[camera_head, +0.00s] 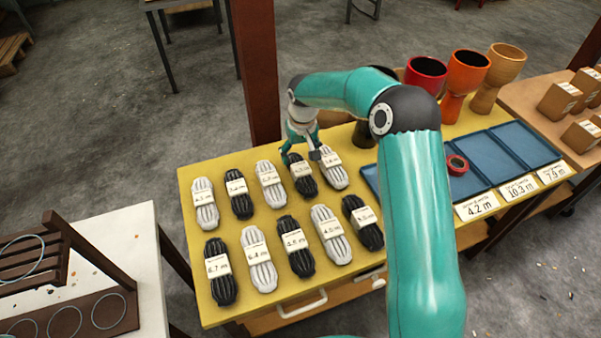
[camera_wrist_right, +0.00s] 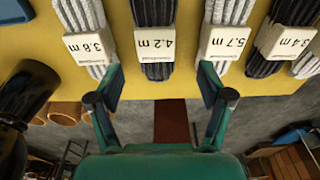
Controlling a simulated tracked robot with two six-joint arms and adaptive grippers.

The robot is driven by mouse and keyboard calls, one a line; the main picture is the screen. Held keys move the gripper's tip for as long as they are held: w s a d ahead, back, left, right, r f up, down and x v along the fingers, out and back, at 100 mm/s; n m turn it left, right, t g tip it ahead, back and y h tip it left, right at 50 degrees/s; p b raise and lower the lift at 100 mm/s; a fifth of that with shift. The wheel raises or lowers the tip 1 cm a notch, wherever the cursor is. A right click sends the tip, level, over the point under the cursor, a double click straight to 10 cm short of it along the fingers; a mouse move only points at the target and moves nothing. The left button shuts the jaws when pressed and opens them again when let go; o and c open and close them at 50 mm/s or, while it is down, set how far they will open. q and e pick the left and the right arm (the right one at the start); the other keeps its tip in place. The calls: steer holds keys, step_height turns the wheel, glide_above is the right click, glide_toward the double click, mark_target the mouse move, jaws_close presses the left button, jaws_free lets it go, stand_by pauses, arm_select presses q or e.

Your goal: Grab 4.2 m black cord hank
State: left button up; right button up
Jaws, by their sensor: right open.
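The 4.2 m black cord hank (camera_head: 306,186) lies in the back row on the yellow table, between two white hanks. In the right wrist view, the hank (camera_wrist_right: 155,42) shows its white 4.2 m label upside down. My right gripper (camera_head: 301,153) is over the back end of this hank. In the wrist view, the gripper's fingers (camera_wrist_right: 162,84) are spread apart with nothing between them, and the hank lies just beyond the tips. I cannot tell how high they are above it. My left gripper is not in view.
The white 3.8 m hank (camera_wrist_right: 84,40) and white 5.7 m hank (camera_wrist_right: 224,42) lie close on either side. Several more hanks fill the yellow table (camera_head: 196,300). Blue trays (camera_head: 484,150) and a 4.2 m card (camera_head: 480,206) are right. Goblet drums (camera_head: 466,75) stand behind.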

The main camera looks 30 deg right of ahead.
mark_target(301, 169)
steer(key=shift+f, duration=0.75)
steer(key=f, duration=0.1)
steer(key=f+p, duration=0.1)
steer(key=f, duration=0.2)
steer(key=shift+w+d+f, duration=0.2)
steer(key=shift+d+f, duration=0.05)
steer(key=shift+d, duration=0.15)
steer(key=shift+w+f+p, duration=0.1)
steer(key=shift+f+p, duration=0.2)
steer(key=shift+f, duration=0.15)
steer(key=c, duration=1.3)
steer(key=shift+o, duration=0.2)
steer(key=shift+r, duration=0.1)
